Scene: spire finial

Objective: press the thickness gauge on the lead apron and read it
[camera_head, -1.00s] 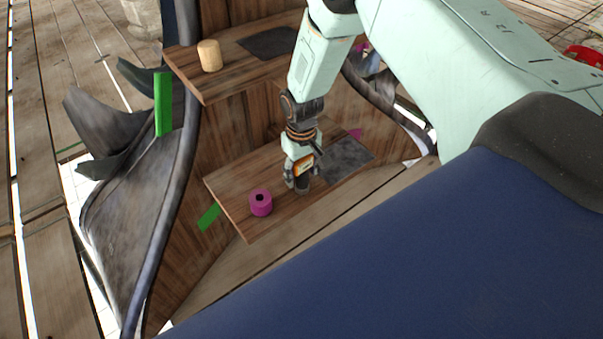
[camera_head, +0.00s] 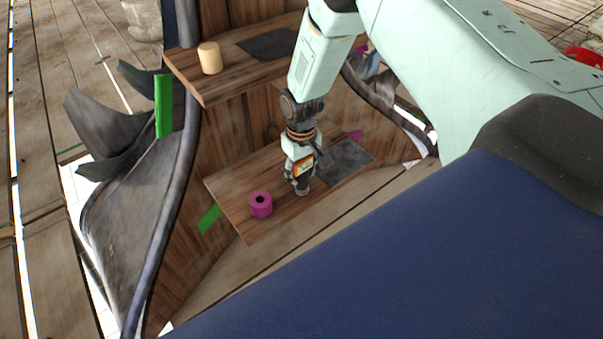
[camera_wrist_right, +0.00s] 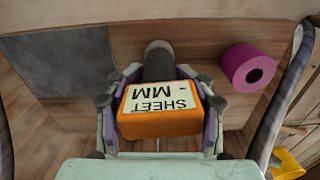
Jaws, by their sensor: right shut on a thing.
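The thickness gauge is an orange block with a pale label reading "SHEET MM" (camera_wrist_right: 160,108), and a dark round stub shows beyond it. In the head view the gauge (camera_head: 302,169) shows small at the end of my right arm. My right gripper (camera_head: 302,183) is shut on it, with fingers on both sides in the wrist view. It is over the bare wood of the lower shelf, left of a dark grey sheet (camera_head: 347,160), which looks like the lead apron. The sheet also shows in the wrist view (camera_wrist_right: 62,80). Whether the stub touches the wood is unclear. My left gripper is not in view.
A magenta ring (camera_head: 261,205) stands on the lower shelf (camera_head: 240,185), left of the gauge. The upper shelf (camera_head: 222,85) holds a tan cylinder (camera_head: 210,58) and another dark sheet (camera_head: 268,44). Curved dark metal (camera_head: 140,225) flanks the shelves.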

